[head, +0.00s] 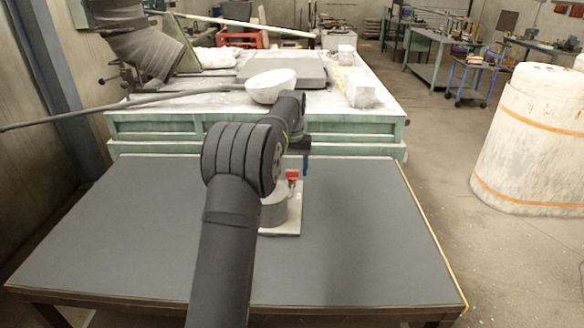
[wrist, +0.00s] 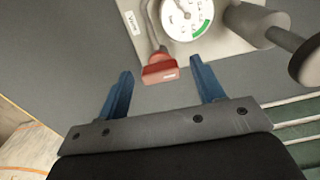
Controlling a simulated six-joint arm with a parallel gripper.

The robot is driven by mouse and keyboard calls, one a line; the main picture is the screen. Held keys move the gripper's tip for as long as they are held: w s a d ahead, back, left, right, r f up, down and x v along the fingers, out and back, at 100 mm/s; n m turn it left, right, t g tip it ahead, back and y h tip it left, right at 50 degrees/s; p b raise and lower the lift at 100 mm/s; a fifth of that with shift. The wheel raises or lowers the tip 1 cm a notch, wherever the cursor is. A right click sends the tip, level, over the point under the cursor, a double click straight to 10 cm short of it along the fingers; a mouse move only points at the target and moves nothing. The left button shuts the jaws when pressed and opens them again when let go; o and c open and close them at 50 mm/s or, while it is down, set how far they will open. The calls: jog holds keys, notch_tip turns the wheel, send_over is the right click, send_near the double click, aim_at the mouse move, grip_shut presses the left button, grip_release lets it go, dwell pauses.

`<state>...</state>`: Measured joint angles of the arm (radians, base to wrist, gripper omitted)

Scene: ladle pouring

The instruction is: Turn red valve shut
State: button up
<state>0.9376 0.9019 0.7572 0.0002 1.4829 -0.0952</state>
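The red valve handle (wrist: 160,68) is in the wrist view, at the end of a grey lever arm beside a round gauge (wrist: 188,18). It also shows in the head view as a small red piece (head: 292,174), just right of my arm. My gripper (wrist: 166,84) has its two blue fingers spread wide. The handle appears between and just beyond the fingertips, with visible gaps on both sides. In the head view one blue finger shows above the handle; my arm hides the rest of the gripper and part of the valve unit (head: 286,222).
The valve unit's pale plate sits on a dark table (head: 120,235) with free room left and right. In the wrist view a grey cylinder (wrist: 255,25) and a round knob stand right of the gauge. A green workbench (head: 150,128) with a white bowl (head: 270,86) is behind.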

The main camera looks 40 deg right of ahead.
aim_at(292, 171)
notch_tip(292, 171, up, 17)
jog(key=shift+r, duration=0.2)
dwell(0.6)
jog(key=shift+f, duration=0.15)
dwell(0.4)
notch_tip(292, 171, down, 17)
jog(key=shift+f, duration=0.1)
dwell(0.6)
